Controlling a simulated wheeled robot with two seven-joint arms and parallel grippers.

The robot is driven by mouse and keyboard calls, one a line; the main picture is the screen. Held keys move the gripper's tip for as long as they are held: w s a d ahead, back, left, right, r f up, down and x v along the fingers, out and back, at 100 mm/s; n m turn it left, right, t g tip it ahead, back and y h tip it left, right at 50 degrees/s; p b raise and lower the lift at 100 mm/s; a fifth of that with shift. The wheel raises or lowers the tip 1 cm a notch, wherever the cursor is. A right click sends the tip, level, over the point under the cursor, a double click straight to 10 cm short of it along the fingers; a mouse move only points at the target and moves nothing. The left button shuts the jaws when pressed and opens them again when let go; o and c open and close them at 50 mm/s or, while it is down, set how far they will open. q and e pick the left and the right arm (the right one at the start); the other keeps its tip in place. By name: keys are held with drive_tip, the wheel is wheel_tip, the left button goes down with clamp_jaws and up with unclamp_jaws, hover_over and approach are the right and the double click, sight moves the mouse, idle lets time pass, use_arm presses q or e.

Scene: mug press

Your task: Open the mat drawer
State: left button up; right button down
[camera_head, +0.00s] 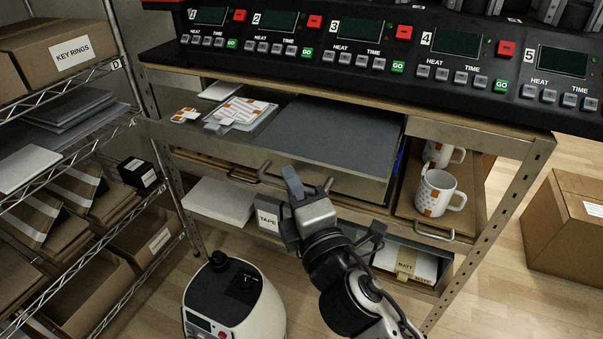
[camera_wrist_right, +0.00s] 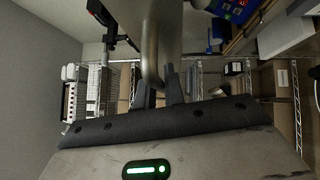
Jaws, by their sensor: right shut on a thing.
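The mat drawer (camera_head: 350,178) is pulled out from under the bench top. A dark grey mat (camera_head: 325,135) and some printed sheets (camera_head: 240,113) show inside it. Its metal bar handle (camera_head: 248,178) runs along the front, partly hidden behind my right gripper. My right gripper (camera_head: 291,182) is at the handle and shut on it. In the right wrist view the bent handle bar (camera_wrist_right: 150,62) comes down to the two dark fingers (camera_wrist_right: 158,92). My left gripper is in neither view.
A drawer with white mugs (camera_head: 437,193) stands open at the right. Numbered press controls (camera_head: 345,40) line the bench top. A wire shelf (camera_head: 130,115) stands left, a white machine (camera_head: 235,300) below, and a cardboard box (camera_head: 570,235) on the floor at right.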

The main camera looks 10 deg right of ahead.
drive_tip(key=shift+s+a, duration=0.1)
drive_tip(key=c, duration=1.5)
unclamp_jaws()
drive_tip(key=shift+s, duration=0.1)
